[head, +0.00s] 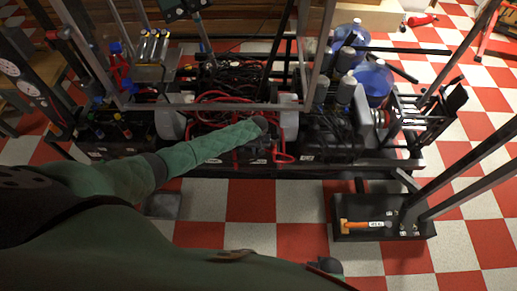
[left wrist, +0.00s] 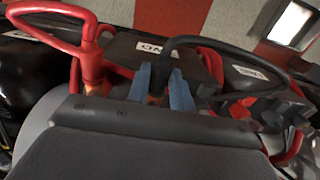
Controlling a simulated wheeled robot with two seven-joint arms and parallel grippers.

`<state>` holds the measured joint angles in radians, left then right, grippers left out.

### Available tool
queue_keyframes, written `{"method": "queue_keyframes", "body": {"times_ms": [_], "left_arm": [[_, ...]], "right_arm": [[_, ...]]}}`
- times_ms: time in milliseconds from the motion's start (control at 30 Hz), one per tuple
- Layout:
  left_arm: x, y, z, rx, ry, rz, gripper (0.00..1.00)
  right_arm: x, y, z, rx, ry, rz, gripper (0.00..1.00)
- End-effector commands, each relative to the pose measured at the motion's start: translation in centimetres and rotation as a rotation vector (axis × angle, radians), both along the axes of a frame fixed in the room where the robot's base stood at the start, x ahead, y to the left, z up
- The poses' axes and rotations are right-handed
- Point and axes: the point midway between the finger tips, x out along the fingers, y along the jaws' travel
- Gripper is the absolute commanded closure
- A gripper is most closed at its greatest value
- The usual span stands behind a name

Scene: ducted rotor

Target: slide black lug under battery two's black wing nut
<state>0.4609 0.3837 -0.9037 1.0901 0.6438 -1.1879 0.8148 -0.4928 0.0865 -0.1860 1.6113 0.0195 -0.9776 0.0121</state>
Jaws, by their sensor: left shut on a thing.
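My left gripper (head: 262,126) reaches in from the left over the black battery area in the middle of the frame. In the left wrist view its two blue fingers (left wrist: 162,90) are closed around the end of a black cable (left wrist: 205,42), where the black lug would be; the lug itself is mostly hidden between them. A small orange-copper patch shows between the fingers. The cable arches up and to the right. A black block with a white label (left wrist: 157,48) lies just beyond the fingers. I cannot make out the black wing nut. My right gripper is not recognisable in either view.
A red cable loop (left wrist: 60,15) and its post stand left of the fingers; more red cables (left wrist: 292,145) lie at right. Metal frame bars surround the area. Blue water jugs (head: 374,82) stand at right. A black box (head: 350,230) with an orange-handled tool sits on the checkered floor.

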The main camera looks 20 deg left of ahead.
Motion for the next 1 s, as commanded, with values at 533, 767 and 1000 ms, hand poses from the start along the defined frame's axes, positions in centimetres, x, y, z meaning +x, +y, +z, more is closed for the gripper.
{"method": "queue_keyframes", "body": {"times_ms": [533, 767, 1000], "left_arm": [[-1.5, -0.5, 0.1, 0.0, 0.001, 0.0, 1.0], [-2.2, -0.7, 0.2, 0.0, 0.001, 0.0, 1.0], [-2.9, -0.9, 0.2, 0.0, 0.001, 0.0, 1.0]], "right_arm": [[0.0, 0.0, 1.4, 0.0, 0.002, 0.0, 0.71], [0.0, 0.0, 2.0, 0.0, 0.002, 0.0, 0.71], [0.0, 0.0, 2.7, 0.0, 0.002, 0.0, 0.71]]}}
